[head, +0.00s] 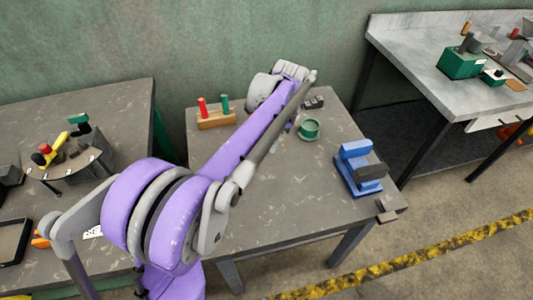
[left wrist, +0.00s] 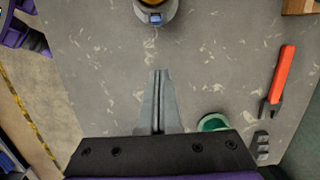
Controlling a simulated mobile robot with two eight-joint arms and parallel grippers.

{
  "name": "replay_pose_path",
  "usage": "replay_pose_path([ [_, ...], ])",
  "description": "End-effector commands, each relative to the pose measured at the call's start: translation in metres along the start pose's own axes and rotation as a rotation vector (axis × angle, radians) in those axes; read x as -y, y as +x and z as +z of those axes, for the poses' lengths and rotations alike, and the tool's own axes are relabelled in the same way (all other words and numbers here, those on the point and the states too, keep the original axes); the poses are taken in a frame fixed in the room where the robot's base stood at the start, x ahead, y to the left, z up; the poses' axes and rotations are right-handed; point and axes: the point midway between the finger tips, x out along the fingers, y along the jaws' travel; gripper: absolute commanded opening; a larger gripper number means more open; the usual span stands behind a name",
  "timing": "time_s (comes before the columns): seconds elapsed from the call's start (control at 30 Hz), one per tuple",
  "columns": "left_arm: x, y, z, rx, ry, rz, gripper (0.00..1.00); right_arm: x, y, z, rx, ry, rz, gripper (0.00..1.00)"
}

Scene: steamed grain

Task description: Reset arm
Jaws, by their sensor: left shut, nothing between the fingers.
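My left arm reaches across the middle table in the head view, and its gripper is mostly hidden behind the arm there. In the left wrist view my left gripper (left wrist: 160,76) is shut with its two fingers together and nothing between them. It points over the bare grey tabletop (left wrist: 105,85). A green cup (left wrist: 213,122) shows just right of the fingers, partly covered by the gripper body. The cup also shows in the head view (head: 309,128), right of the arm. My right gripper is not in view.
A wooden block (head: 215,119) with red and green handles stands at the table's back left. A blue device (head: 357,165) stands near the right edge. A red-handled tool (left wrist: 281,75) lies at the right in the wrist view. Side tables (head: 420,62) carry more items.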

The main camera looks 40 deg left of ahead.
Motion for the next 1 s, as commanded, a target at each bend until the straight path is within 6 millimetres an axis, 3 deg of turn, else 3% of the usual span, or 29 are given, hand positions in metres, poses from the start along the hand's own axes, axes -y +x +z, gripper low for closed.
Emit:
replay_pose_path([
  [0.2, 0.000, -0.030, -0.003, 0.000, 0.001, 0.000, 0.00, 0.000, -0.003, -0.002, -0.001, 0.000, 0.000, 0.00],
  [0.57, -0.006, -0.037, -0.003, -0.011, -0.012, -0.009, 0.00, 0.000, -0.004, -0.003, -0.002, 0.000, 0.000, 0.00],
  [0.67, -0.025, -0.042, -0.001, -0.046, -0.058, -0.036, 0.00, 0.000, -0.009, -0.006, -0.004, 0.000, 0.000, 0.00],
  [0.83, -0.081, -0.045, 0.007, -0.171, -0.211, -0.102, 0.00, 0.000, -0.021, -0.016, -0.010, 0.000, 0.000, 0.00],
  [1.0, -0.140, -0.033, 0.020, -0.333, -0.384, -0.138, 0.00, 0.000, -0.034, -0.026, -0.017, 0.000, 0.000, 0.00],
])
